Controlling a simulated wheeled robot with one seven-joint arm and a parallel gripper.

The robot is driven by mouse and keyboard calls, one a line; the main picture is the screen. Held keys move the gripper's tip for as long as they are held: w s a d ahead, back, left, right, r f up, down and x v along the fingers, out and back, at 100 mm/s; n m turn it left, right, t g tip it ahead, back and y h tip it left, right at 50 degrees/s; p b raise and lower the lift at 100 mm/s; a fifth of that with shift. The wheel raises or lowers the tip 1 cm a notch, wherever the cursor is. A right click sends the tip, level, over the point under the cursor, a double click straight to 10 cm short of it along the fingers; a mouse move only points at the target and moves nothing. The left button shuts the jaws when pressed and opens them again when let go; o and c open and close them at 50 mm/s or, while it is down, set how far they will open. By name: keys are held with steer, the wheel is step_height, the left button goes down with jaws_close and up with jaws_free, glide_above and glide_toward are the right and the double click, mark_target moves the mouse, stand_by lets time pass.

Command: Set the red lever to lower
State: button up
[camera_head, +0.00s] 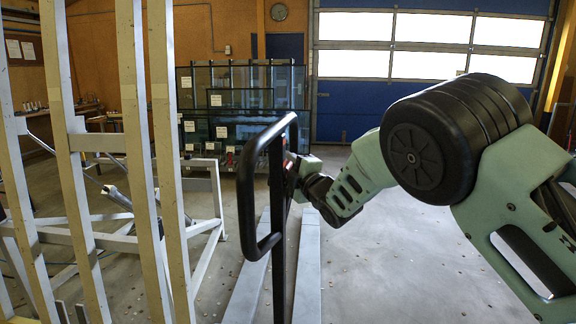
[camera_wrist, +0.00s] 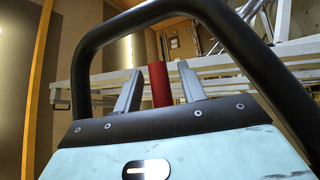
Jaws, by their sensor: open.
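The red lever (camera_wrist: 159,84) shows in the wrist view as an upright red cylinder between the two grey fingers of my gripper (camera_wrist: 160,70). The fingers are open, with a visible gap on each side of the lever. The lever's lower end is hidden behind my gripper's body. A black tubular handle (camera_wrist: 92,45) arches over the fingers and lever. In the head view the handle (camera_head: 250,165) stands in the middle, and my arm reaches in from the right to just behind it. The fingertips and lever are mostly hidden there.
A pale frame with upright posts (camera_head: 135,130) stands at the left in the head view. Glass panes on a rack (camera_head: 240,100) stand at the back, before a blue door (camera_head: 400,100). Pale floor beams (camera_head: 307,270) run below the handle. Floor at the right is clear.

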jaws_close()
steer(key=shift+b, duration=1.1)
steer(key=shift+r+n+t+b, duration=0.15)
steer(key=shift+n+t+b, duration=0.2)
steer(key=shift+b, duration=0.4)
steer(key=r+n+y+b, duration=0.1)
steer(key=b, duration=0.1)
steer(key=r+n+y+b, duration=0.1)
steer(key=b, duration=0.2)
steer(key=shift+s+t, duration=0.2)
steer(key=shift+t, duration=0.15)
steer(key=r+n+y+b, duration=0.1)
steer(key=b, duration=0.2)
steer(key=shift+s+r, duration=0.15)
steer(key=shift+s, duration=0.05)
steer(key=shift+r+n, duration=0.35)
steer(key=shift+r, duration=0.05)
